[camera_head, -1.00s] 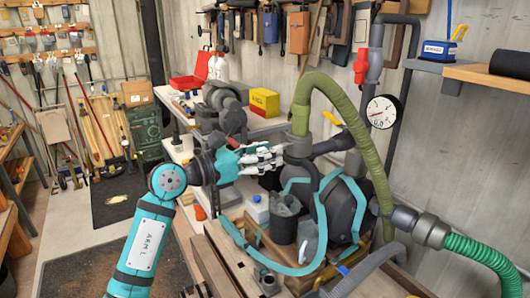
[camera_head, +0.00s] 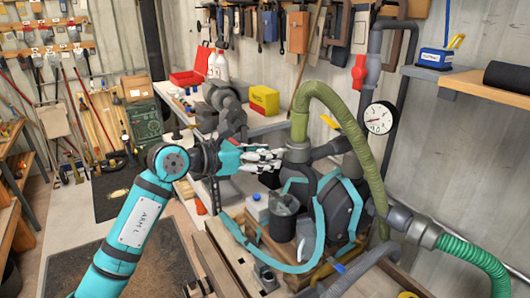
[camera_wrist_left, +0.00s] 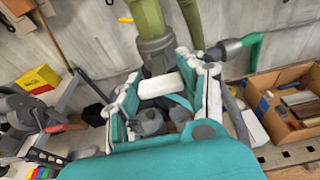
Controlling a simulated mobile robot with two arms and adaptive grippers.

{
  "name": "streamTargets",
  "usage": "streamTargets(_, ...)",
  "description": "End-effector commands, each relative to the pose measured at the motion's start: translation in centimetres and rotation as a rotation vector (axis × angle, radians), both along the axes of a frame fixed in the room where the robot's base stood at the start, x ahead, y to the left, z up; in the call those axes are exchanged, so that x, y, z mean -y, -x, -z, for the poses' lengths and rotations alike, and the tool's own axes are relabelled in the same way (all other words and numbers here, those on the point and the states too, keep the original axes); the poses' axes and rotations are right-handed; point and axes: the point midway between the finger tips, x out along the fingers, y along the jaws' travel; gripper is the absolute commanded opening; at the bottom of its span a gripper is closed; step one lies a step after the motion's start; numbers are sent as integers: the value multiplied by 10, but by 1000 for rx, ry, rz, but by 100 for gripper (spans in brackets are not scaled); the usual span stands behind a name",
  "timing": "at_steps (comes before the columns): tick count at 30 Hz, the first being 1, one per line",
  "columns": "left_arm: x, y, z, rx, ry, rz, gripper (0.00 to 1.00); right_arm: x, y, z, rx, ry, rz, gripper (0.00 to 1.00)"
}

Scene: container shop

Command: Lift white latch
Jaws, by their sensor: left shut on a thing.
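My left gripper (camera_head: 277,158) has white jointed fingers and a teal body. It reaches in from the left, against the grey fitting below the green hose. In the left wrist view its fingers (camera_wrist_left: 168,78) stand on both sides of a short white bar, the white latch (camera_wrist_left: 161,86), and are shut on it. The latch lies just below the dark grey hose collar (camera_wrist_left: 156,50). In the head view I cannot tell the latch apart from the white fingers. My right gripper is in neither view.
The green hose (camera_head: 352,130) arches over the grey machine (camera_head: 338,205) with teal bands. A pressure gauge (camera_head: 380,118) and red valve handle (camera_head: 359,72) are to its right. A dark cup (camera_head: 284,222) stands in front. A yellow box (camera_head: 264,99) is on the bench behind.

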Motion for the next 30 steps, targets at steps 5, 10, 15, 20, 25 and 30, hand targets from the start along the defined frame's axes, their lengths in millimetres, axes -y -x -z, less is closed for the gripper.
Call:
streamTargets(5,0,0,-1,4,1,-2,61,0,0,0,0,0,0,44)
streamTargets(10,0,0,-1,4,1,-1,65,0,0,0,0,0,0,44)
streamTargets(15,-2,1,-1,4,1,-1,65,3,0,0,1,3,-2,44)
streamTargets(20,-18,12,-5,5,-1,-3,65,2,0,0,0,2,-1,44)
streamTargets(25,-47,33,-12,3,-4,-4,65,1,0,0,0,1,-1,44)
streamTargets(30,-74,52,-20,4,-1,-3,65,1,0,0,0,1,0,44)
